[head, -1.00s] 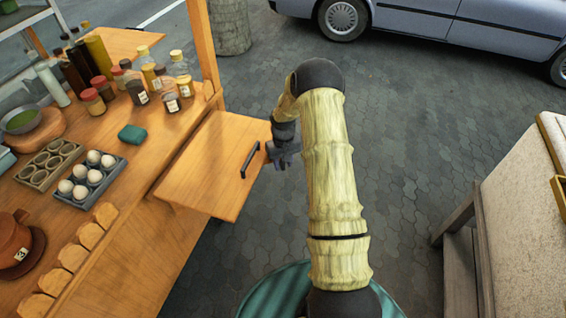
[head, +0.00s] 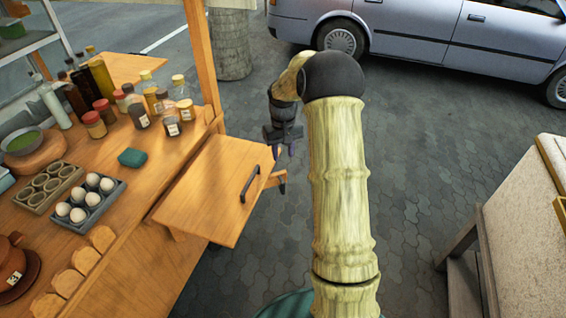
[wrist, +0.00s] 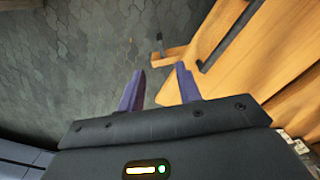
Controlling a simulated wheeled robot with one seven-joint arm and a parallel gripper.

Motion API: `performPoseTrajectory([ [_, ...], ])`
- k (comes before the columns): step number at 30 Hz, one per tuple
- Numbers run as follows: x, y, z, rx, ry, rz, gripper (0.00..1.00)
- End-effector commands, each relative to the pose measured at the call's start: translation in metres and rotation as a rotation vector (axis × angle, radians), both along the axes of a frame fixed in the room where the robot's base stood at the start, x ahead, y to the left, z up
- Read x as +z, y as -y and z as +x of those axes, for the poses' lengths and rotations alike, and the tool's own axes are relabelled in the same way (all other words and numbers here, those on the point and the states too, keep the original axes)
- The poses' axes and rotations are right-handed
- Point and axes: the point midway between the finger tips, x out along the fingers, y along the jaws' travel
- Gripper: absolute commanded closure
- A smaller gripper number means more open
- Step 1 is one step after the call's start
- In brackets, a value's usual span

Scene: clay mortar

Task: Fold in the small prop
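The small prop (head: 277,180) is a short orange wooden piece sticking out past the right edge of the hinged side shelf (head: 205,205). In the wrist view the prop (wrist: 170,59) juts out beside the shelf's edge, with a small dark upright peg at its end. My gripper (head: 284,152) is at the shelf's far right corner, just beyond the prop. In the wrist view its two purple fingers (wrist: 160,69) are apart with nothing between them, and the prop lies ahead of the tips, apart from them. The prop's inner end is hidden under the shelf.
The shelf carries a dark handle (head: 250,184). The wooden counter at left holds bottles and jars, an egg tray (head: 88,203), a green sponge (head: 132,157) and bread slices. A wooden post (head: 202,60) rises beyond the shelf.

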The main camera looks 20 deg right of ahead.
Motion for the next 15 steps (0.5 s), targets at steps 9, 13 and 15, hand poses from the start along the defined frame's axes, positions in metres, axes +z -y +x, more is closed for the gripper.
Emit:
performPoseTrajectory([
  [9, 0.0064, -0.0002, -0.0004, 0.000, -0.002, 0.000, 0.65],
  [13, 0.0070, -0.0013, -0.0011, 0.001, -0.001, 0.000, 0.83],
  [15, 0.0096, -0.0053, -0.0039, 0.005, 0.003, -0.002, 0.97],
])
